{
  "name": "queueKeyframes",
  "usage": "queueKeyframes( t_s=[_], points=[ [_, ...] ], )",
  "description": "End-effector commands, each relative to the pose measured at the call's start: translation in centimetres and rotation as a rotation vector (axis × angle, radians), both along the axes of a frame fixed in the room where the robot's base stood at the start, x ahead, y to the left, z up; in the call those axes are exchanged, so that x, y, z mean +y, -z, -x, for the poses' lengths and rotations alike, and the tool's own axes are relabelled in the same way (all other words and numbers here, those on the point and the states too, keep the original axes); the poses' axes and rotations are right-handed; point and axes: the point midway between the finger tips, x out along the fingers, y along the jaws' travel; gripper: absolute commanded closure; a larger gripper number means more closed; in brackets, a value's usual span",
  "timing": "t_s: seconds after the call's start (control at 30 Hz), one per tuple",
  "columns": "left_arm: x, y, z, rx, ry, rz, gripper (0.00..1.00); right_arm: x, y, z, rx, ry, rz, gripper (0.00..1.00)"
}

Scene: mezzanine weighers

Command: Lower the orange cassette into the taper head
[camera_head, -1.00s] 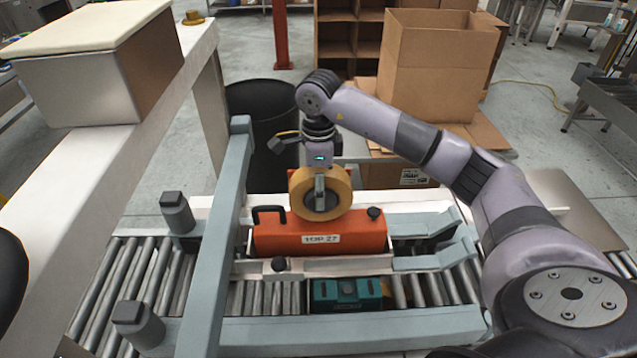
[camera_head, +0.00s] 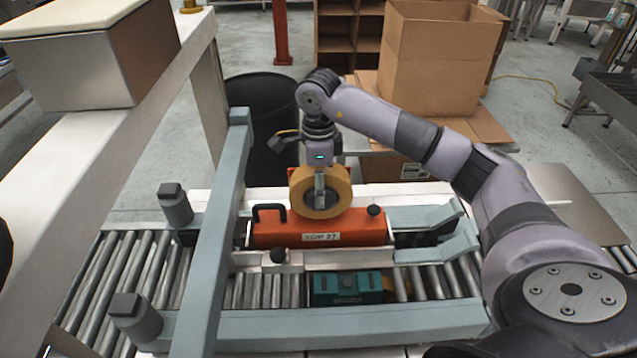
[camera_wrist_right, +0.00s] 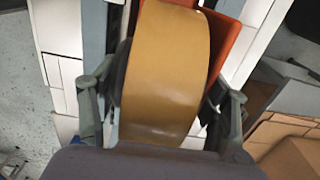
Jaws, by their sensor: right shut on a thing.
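The orange cassette (camera_head: 275,233) has a tan tape roll (camera_head: 337,193) on top, a black handle at its left, a dark knob at its right and a white label on its front. It appears level within the opening of the taper head (camera_head: 340,258), behind the pale front rail. Whether its underside touches is hidden. My right gripper (camera_head: 320,191) is shut on the cassette at its roll, from above. In the right wrist view its fingers (camera_wrist_right: 165,115) lie on both sides of the roll, with orange body (camera_wrist_right: 228,45) behind. My left gripper is not in view.
A grey-blue upright (camera_head: 215,230) stands close left of the cassette. A teal unit (camera_head: 340,288) lies on the rollers in front. Roller conveyor (camera_head: 110,280) runs left. A black bin (camera_head: 265,115) and open cardboard box (camera_head: 435,60) stand behind.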

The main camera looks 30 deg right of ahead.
Motion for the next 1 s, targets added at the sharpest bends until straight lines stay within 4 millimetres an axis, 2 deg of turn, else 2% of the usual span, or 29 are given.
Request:
queueKeyframes(
  t_s=[0.37, 0.73, 0.87, 1.0],
  points=[
    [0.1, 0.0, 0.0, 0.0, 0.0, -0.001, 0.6, 0.0, -0.1, -0.1, -0.003, 0.0, -0.001, 0.08],
    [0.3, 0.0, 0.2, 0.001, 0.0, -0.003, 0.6, 0.0, 0.0, 0.1, 0.004, 0.0, 0.001, 0.07],
    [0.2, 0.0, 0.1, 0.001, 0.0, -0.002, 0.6, 0.0, -1.4, -0.1, -0.002, 0.0, 0.0, 0.07],
    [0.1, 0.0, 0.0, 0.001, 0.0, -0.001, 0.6, 0.0, -4.2, -0.1, -0.004, 0.0, 0.0, 0.07]
  ],
)
